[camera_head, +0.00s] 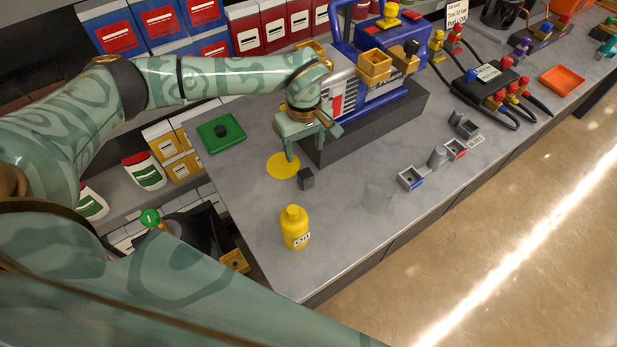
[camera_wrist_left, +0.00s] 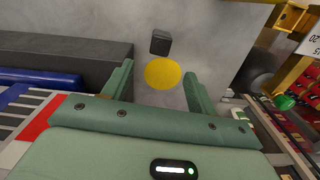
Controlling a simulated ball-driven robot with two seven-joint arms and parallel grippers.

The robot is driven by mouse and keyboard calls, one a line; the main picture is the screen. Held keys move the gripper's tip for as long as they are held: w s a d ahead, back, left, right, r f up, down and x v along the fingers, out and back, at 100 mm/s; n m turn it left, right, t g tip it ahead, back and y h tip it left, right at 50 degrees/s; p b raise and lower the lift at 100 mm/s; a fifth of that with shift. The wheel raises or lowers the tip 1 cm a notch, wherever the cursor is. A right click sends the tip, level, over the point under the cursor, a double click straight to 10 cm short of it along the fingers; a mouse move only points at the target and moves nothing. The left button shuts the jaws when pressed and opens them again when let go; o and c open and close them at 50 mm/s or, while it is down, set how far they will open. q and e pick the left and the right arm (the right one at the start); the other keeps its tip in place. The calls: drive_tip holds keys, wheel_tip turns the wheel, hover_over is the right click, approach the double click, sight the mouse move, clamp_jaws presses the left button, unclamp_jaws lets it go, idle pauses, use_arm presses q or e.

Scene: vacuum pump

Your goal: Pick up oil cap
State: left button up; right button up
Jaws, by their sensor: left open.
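No part is plainly marked as the oil cap. A small dark grey block (camera_head: 306,179) sits on the grey table at the edge of a flat yellow disc (camera_head: 283,165). In the left wrist view the block (camera_wrist_left: 160,42) lies just beyond the yellow disc (camera_wrist_left: 163,73). My left gripper (camera_head: 311,143) points down over the table beside the pump, close to the disc and block. Its fingers (camera_wrist_left: 158,69) are open with nothing held between them. A yellow oil bottle (camera_head: 295,230) stands upright nearer the front edge. My right gripper is out of view.
The blue and grey vacuum pump (camera_head: 376,70) on its dark base (camera_head: 372,128) is right of my left gripper. A green pad (camera_head: 221,133) lies left. Small grey holders (camera_head: 411,178) and a clear cylinder (camera_head: 378,194) stand right. The table around the bottle is clear.

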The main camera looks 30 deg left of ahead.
sight(306, 173)
use_arm(q)
wheel_tip(306, 173, down, 4)
drive_tip(key=shift+r, duration=0.2)
drive_tip(key=f, duration=0.4)
drive_tip(key=f+b, duration=0.1)
drive_tip(key=f, duration=0.1)
drive_tip(key=shift+s+d+f, duration=0.15)
drive_tip(key=shift+s+d, duration=0.05)
drive_tip(key=shift+d, duration=0.05)
drive_tip(key=c, duration=1.1)
